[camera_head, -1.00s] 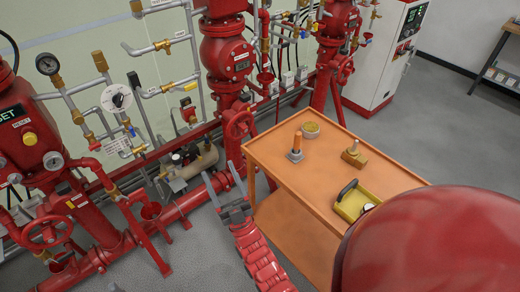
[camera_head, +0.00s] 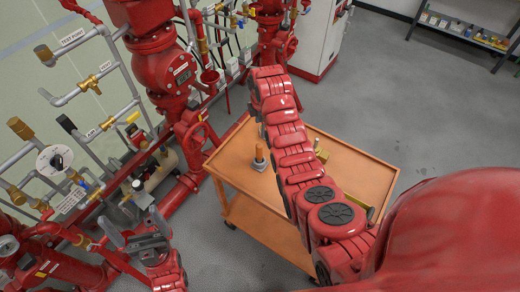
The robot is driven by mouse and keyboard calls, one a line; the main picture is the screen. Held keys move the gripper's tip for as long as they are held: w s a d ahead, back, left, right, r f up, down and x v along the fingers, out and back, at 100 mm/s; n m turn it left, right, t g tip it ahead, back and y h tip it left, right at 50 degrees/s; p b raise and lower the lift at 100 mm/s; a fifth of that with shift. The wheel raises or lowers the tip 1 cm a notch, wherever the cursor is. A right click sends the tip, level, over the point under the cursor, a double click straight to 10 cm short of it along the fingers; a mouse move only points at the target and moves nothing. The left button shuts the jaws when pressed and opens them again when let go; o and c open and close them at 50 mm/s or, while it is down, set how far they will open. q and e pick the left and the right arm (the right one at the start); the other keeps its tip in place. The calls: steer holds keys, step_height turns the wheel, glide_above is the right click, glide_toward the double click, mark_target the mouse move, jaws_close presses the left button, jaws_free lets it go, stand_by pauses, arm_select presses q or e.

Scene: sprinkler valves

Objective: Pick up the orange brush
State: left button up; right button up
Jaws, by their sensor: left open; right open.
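The orange brush (camera_head: 260,154) stands upright on the orange cart top (camera_head: 232,157), near its left side, with an orange handle above a grey base. My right arm reaches over the cart just right of the brush. Its gripper cannot be made out at the arm's far end. My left gripper (camera_head: 135,229) is at the lower left, open and empty, well left of the cart and apart from the brush.
A brass-coloured fitting (camera_head: 320,152) sits on the cart right of my arm. A yellow tray is mostly hidden behind the arm. Red pipes and valves (camera_head: 165,70) line the left. Grey floor (camera_head: 410,120) is clear at right.

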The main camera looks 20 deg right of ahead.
mark_target(261, 145)
steer(key=shift+n+g, duration=0.4)
steer(key=shift+g, duration=0.3)
steer(key=f+b, duration=0.2)
steer(key=s+f+b, duration=0.1)
steer(key=f+b, duration=0.1)
steer(key=b, duration=0.1)
steer(key=s+f+b, duration=0.1)
steer(key=f+b, duration=0.1)
steer(key=shift+a+f+b, duration=0.2)
steer(key=shift+b, duration=0.2)
step_height(261, 145, down, 3)
steer(key=shift+f+p, duration=0.1)
steer(key=shift+p, duration=0.8)
steer(key=shift+f, duration=0.45)
steer(key=shift+a+f+p, duration=0.25)
steer(key=shift+f+p, duration=0.35)
steer(key=shift+p, duration=0.35)
steer(key=shift+a+f+p, duration=0.15)
steer(key=shift+f+p, duration=0.25)
steer(key=shift+f, duration=1.6)
